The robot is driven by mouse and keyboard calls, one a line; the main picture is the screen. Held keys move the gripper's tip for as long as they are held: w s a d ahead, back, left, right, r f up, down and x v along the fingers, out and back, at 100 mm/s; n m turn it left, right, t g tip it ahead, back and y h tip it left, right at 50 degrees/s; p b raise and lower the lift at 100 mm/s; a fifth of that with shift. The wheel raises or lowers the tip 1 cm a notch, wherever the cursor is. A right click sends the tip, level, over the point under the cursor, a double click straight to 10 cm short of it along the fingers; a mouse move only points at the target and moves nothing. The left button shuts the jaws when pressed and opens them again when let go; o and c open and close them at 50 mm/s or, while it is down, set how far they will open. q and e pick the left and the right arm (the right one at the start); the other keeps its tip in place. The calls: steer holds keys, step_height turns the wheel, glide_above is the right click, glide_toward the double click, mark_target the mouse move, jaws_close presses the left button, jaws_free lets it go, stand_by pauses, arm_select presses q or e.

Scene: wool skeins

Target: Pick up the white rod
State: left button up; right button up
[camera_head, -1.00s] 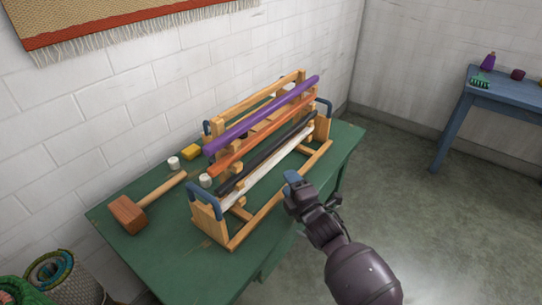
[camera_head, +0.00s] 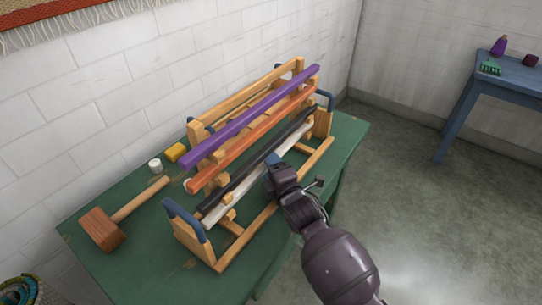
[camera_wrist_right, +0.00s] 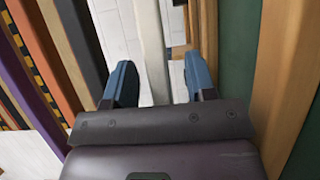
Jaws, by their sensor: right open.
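The white rod (camera_head: 246,188) lies lowest and frontmost on the wooden rack (camera_head: 262,219), partly hidden behind my right gripper (camera_head: 273,161) in the head view. My right gripper is over the middle of the rod, open and empty. In the right wrist view, the white rod (camera_wrist_right: 152,50) runs between the two blue fingertips of the gripper (camera_wrist_right: 160,78), with space on both sides. I cannot tell whether the fingers reach down past it. My left gripper is not in view.
Black (camera_head: 240,178), orange (camera_head: 245,144) and purple (camera_head: 250,117) rods lie on the rack behind the white one. The rack stands on a green table (camera_head: 165,262) with a mallet (camera_head: 101,230) and a yellow block (camera_head: 175,152). A blue table (camera_head: 510,84) stands far right.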

steer(key=shift+w+a, duration=0.35)
steer(key=shift+w, duration=0.3)
steer(key=shift+s+r, duration=0.15)
steer(key=shift+s, duration=0.05)
jaws_close()
